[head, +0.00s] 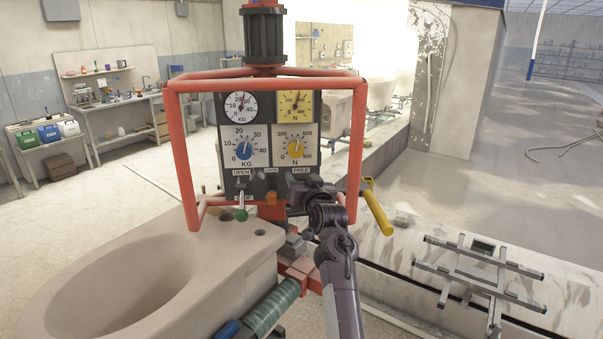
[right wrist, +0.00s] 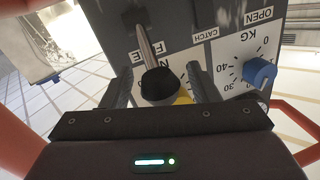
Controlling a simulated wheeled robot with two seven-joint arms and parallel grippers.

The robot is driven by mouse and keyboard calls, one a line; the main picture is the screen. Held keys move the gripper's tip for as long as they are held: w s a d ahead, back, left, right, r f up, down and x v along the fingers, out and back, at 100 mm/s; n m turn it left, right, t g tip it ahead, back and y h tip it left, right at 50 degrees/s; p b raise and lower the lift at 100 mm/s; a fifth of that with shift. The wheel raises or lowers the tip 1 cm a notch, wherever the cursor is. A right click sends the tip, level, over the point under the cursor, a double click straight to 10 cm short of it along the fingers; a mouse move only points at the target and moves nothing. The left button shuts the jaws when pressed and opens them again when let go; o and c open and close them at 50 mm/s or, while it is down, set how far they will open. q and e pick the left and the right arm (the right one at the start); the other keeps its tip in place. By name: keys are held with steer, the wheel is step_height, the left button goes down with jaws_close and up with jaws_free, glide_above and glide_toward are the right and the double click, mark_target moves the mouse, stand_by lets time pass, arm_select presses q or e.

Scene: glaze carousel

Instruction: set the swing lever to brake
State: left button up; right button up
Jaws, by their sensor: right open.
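The control panel (head: 232,185) hangs in a red tube frame. The swing lever, a metal rod with a black knob (right wrist: 160,84), shows in the right wrist view beside the partly covered FREE label (right wrist: 150,73). My right gripper (right wrist: 160,88) is open, with one finger on each side of the knob; I cannot tell whether either touches it. In the head view my right gripper (head: 302,190) is at the panel's lower right, below the FREE label (head: 301,170), and hides the lever. Any brake label is hidden. My left gripper is not in view.
A green-knobbed lever (head: 241,212) stands at the panel's lower left, by the OPEN label. Blue (head: 244,150) and yellow (head: 295,148) dial knobs sit above. A yellow handle (head: 378,212) sticks out right. A toilet bowl (head: 190,240) fills the lower left.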

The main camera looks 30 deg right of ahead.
steer(key=shift+w+d, duration=0.2)
steer(key=shift+w, duration=0.45)
steer(key=shift+c, duration=0.3)
steer(key=shift+f, duration=0.1)
jaws_close()
